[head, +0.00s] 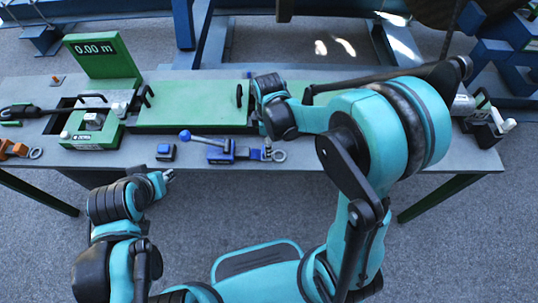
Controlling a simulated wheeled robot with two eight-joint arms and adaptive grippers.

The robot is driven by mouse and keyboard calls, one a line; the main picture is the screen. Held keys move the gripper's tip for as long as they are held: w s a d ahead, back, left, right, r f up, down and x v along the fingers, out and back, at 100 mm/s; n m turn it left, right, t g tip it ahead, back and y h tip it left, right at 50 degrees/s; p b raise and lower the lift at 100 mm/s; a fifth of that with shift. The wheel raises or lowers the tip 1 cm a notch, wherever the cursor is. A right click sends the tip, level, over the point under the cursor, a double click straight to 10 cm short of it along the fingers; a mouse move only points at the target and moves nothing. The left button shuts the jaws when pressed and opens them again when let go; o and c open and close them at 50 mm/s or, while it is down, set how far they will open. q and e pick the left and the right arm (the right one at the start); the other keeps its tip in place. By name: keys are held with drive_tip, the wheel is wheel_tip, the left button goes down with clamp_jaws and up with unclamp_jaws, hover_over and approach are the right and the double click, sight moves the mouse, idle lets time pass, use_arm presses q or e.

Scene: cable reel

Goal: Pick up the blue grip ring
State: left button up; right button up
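A small blue piece (256,154) with a metal ring (277,156) at its right end, likely the blue grip ring, lies near the front edge of the workbench (330,155). My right arm reaches in over the bench from the right. Its wrist is just above and behind the ring; the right gripper (267,147) is mostly hidden, so its fingers cannot be made out. My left gripper (168,175) is in front of the bench's front edge, left of the ring and apart from it. Its fingers are too small to tell open or shut.
A blue lever clamp (220,153) stands directly left of the grip ring, with a blue block (165,152) farther left. An orange piece (14,149) with a ring lies at the far left. A green display (100,55) reads 0.00 m. A green plate (190,105) covers the bench middle.

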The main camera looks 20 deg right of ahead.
wheel_tip(320, 180, down, 4)
drive_tip(key=shift+s+d+r+b, duration=0.1)
drive_tip(key=shift+s+d+b, duration=0.05)
drive_tip(key=shift+b, duration=0.65)
drive_tip(key=c, duration=0.3)
clamp_jaws()
drive_tip(key=shift+r, duration=0.1)
wheel_tip(320, 180, up, 4)
drive_tip(key=p, duration=0.2)
drive_tip(key=shift+r+p, duration=0.2)
drive_tip(key=shift+p, duration=0.15)
drive_tip(key=s+d+r+p, duration=0.4)
drive_tip(key=s+d+r, duration=0.2)
drive_tip(key=s, duration=0.3)
drive_tip(key=shift+d+r, duration=0.25)
drive_tip(key=shift+d, duration=0.4)
